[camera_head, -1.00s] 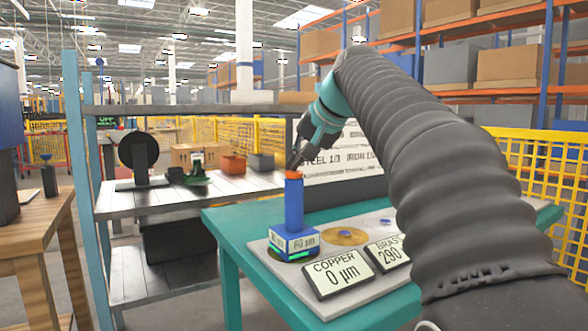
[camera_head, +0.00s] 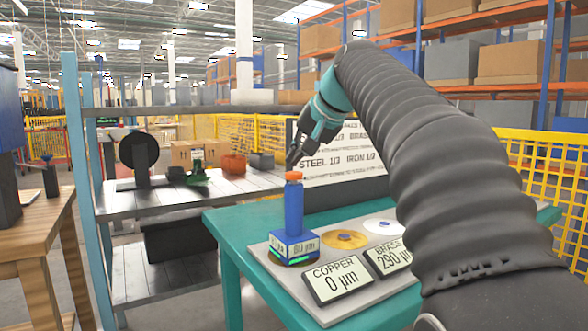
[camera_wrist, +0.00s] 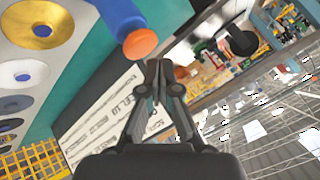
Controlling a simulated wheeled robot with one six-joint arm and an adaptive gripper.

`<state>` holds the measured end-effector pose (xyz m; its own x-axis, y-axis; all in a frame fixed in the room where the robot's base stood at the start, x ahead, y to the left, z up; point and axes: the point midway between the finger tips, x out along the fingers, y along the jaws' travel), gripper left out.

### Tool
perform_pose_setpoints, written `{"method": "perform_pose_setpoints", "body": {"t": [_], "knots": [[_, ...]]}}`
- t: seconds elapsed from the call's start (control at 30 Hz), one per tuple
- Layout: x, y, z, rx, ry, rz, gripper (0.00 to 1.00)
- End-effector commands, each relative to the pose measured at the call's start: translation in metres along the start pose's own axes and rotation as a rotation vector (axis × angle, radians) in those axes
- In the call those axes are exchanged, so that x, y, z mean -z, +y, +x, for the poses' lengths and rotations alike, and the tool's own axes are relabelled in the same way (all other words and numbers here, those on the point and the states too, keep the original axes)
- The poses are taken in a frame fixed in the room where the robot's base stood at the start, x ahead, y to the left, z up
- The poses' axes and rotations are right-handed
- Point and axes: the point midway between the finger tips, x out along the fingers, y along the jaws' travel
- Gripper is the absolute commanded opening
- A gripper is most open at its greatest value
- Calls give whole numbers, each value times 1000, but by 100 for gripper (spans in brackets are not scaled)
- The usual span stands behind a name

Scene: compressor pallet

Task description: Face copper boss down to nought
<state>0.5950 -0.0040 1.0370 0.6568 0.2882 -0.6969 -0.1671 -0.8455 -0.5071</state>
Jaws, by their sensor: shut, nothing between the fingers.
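A blue cylindrical tool (camera_head: 294,207) with an orange top stands upright on a blue and white base reading about 80 µm, with a green lit strip low on it. It stands over the place behind the copper sign (camera_head: 336,279), which reads 0 µm, and hides the copper boss. In the wrist view the tool's orange cap (camera_wrist: 139,43) is close, up and left of the fingertips. My gripper (camera_head: 292,163) is shut and empty, just above the orange cap, with a small gap. It also shows in the wrist view (camera_wrist: 158,75).
A brass-coloured disc (camera_head: 343,240) and a pale disc (camera_head: 384,227) lie on the grey plate on the teal table (camera_head: 225,224). The brass sign reads 290 µm. A white board (camera_head: 345,160) with steel and iron text stands behind. A shelf (camera_head: 150,200) is at left.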

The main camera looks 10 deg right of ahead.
Motion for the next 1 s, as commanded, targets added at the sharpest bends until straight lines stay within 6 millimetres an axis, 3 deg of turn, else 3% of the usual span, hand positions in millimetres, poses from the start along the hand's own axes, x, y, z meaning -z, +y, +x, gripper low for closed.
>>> {"method": "perform_pose_setpoints", "body": {"t": [0.27, 1.0], "knots": [[1, -1, -1, 0, 0, 0, 0], [25, -25, -35, 0, 0, 0, 0]]}}
